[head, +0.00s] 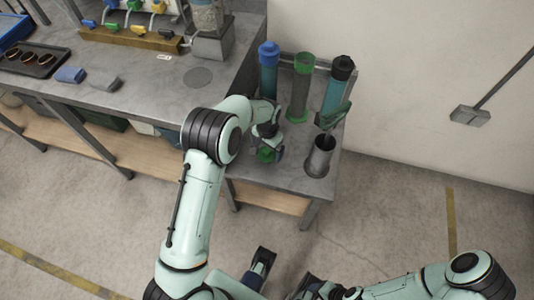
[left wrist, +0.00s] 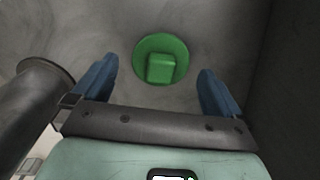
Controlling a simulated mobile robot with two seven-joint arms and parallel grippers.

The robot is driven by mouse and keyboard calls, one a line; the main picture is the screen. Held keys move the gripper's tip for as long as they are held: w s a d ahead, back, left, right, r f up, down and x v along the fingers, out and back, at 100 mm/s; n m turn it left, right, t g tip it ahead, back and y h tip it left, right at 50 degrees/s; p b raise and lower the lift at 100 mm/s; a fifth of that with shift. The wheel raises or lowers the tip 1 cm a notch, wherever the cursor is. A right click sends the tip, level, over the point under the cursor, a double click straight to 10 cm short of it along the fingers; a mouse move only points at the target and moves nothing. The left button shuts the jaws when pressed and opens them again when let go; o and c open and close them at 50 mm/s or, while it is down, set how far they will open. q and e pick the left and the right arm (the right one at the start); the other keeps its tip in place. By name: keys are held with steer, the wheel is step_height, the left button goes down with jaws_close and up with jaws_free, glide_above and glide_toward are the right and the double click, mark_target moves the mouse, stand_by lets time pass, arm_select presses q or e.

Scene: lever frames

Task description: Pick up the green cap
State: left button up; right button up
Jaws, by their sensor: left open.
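The green cap (head: 267,155) lies on the grey side table (head: 290,180), near its front left part. In the left wrist view the cap (left wrist: 160,58) is a round green disc with a square knob on top, facing the camera. My left gripper (head: 267,148) is over the cap and partly hides it in the head view. Its two blue fingers are spread, one on each side of the cap in the left wrist view (left wrist: 158,67), with nothing between them gripped. My right gripper (head: 312,287) is low at the bottom edge, its fingers unclear.
A blue-capped tube (head: 269,70), an uncapped green-rimmed tube (head: 301,88) and a black-capped tube (head: 339,85) stand behind the cap. A dark cup (head: 319,158) with a green-handled tool (head: 333,117) stands to the right. A larger workbench (head: 150,85) adjoins on the left.

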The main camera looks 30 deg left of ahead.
arm_select(q)
step_height(320, 180, down, 2)
steer(key=shift+f, duration=0.1)
steer(key=c, duration=1.1)
